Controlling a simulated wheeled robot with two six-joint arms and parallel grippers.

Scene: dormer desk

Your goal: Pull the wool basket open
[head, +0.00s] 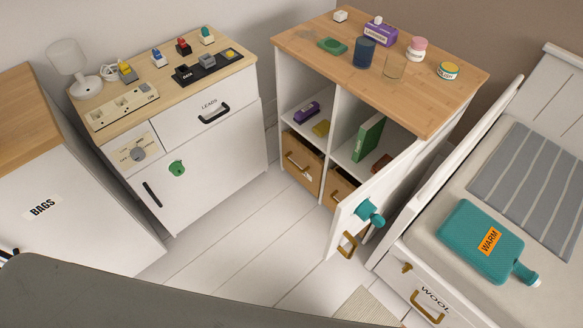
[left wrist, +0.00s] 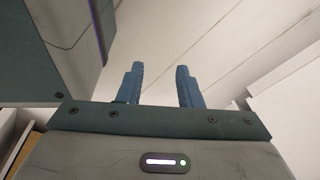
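The wool basket (head: 411,282) is a white drawer front lettered WOOL, low under the bed at the right of the head view. It has a brass bar handle (head: 427,308) and looks shut; its lower part is cut off by the picture's edge. My left gripper (left wrist: 160,68) shows only in the left wrist view. Its two blue fingers stand apart with nothing between them, pointing at pale, plain surfaces. I cannot tell how far it is from the wool basket. My right gripper is in neither view.
A white door (head: 378,193) with a brass handle and teal knob stands open from the shelf unit, close to the bed. A teal hot-water bottle (head: 478,240) labelled WARM lies on the bed. White floorboards (head: 235,240) are clear; a pale rug (head: 366,308) lies near the wool basket.

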